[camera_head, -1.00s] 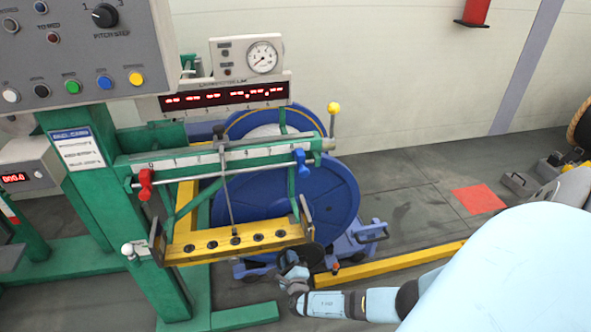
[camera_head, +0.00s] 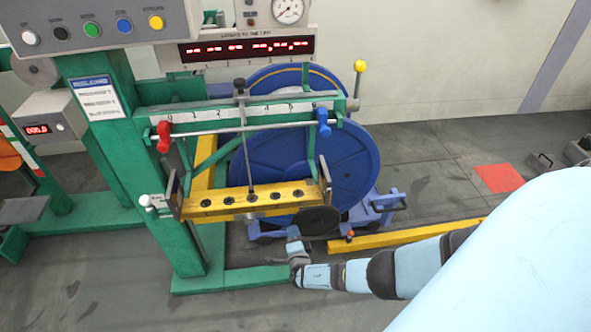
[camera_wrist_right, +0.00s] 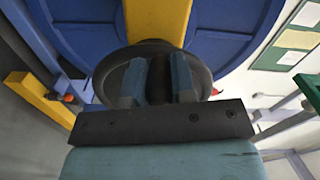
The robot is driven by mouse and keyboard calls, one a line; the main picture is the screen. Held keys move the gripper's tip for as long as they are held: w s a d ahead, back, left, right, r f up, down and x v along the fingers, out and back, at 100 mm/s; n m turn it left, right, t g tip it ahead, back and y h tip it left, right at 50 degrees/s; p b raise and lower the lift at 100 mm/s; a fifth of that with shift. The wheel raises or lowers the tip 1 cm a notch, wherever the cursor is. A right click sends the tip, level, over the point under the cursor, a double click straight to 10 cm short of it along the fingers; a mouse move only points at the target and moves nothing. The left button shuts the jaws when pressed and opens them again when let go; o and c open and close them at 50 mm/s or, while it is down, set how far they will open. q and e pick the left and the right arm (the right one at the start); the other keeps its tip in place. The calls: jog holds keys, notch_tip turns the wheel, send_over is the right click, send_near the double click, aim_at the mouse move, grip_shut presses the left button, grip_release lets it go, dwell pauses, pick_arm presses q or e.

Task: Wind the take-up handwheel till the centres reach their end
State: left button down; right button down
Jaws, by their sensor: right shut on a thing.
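The take-up handwheel (camera_head: 317,220) is a dark round disc at the right end of the yellow beam, in front of the large blue reel (camera_head: 350,165). My right gripper (camera_head: 294,240) is at the wheel's lower left. In the right wrist view the two blue-grey fingers (camera_wrist_right: 158,80) stand close together against the dark wheel (camera_wrist_right: 148,52), shut on a part of it. The gripped part is mostly hidden between the fingers. I cannot make out the centres at the reel. My left gripper is out of view.
The yellow beam (camera_head: 255,199) with several dark holes hangs below a green arm with a scale (camera_head: 245,112). A red clamp (camera_head: 164,137) and a blue clamp (camera_head: 322,122) sit on its rod. A yellow floor rail (camera_head: 410,236) lies right of the reel.

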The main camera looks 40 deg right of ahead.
jog(key=shift+d+f+n, duration=0.15)
jog(key=shift+f+n, duration=0.2)
jog(key=shift+n, duration=0.15)
jog(key=shift+f+n, duration=0.2)
jog(key=shift+n, duration=0.1)
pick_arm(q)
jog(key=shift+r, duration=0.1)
pick_arm(e)
jog(key=c, duration=0.9)
grip_release()
jog(key=shift+c, duration=0.2)
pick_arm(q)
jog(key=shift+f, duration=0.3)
